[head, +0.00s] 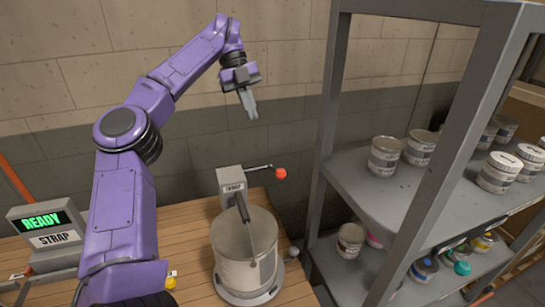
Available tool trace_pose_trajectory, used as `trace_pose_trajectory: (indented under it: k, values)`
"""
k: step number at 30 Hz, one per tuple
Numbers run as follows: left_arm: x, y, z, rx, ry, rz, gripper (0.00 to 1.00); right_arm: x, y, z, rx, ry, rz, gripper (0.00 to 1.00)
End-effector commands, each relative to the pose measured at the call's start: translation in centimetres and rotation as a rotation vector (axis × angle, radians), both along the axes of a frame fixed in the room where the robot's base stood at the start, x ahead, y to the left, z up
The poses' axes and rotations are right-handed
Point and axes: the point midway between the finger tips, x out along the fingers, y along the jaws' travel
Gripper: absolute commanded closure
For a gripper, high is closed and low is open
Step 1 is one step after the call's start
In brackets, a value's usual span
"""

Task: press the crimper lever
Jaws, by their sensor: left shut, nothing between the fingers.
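The crimper (231,183) is a grey box-shaped head with a label, standing on the wooden table. Its lever (258,168) is a thin rod reaching right and ending in a red ball knob (281,173). A grey lidded bucket (244,250) stands on a round base in front of the crimper head. My left gripper (252,117) is shut and empty. In the picture it appears above the lever and apart from it, with its fingers pointing down. My right gripper is not in view.
A grey metal shelf (335,130) with several cans, such as one can (384,158), stands close on the right. A strap machine (45,235) showing READY sits at the left. The wooden table (195,207) has bare room beside the crimper.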

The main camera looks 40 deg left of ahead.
Motion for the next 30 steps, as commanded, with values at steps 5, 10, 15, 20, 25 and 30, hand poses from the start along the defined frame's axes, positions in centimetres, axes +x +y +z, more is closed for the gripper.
trace_pose_trajectory:
  k: [5,10,15,20,25,30]
  values:
    - [-0.1,-0.9,-2.7,-0.002,0.003,-0.003,1.00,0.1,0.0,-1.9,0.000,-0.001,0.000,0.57]
    - [-0.2,-2.6,-5.8,-0.002,0.004,-0.004,1.00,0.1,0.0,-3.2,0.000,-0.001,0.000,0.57]
    - [-0.3,-4.3,-8.8,-0.001,0.004,-0.003,1.00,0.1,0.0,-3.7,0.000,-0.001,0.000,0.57]
    - [0.3,-5.7,-10.8,-0.001,0.004,-0.001,1.00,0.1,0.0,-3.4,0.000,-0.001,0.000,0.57]
    - [0.8,-6.4,-12.0,0.000,0.003,0.001,1.00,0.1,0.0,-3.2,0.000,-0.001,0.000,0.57]
    - [0.8,-6.5,-12.2,0.000,0.000,0.001,1.00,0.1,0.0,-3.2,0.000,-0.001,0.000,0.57]
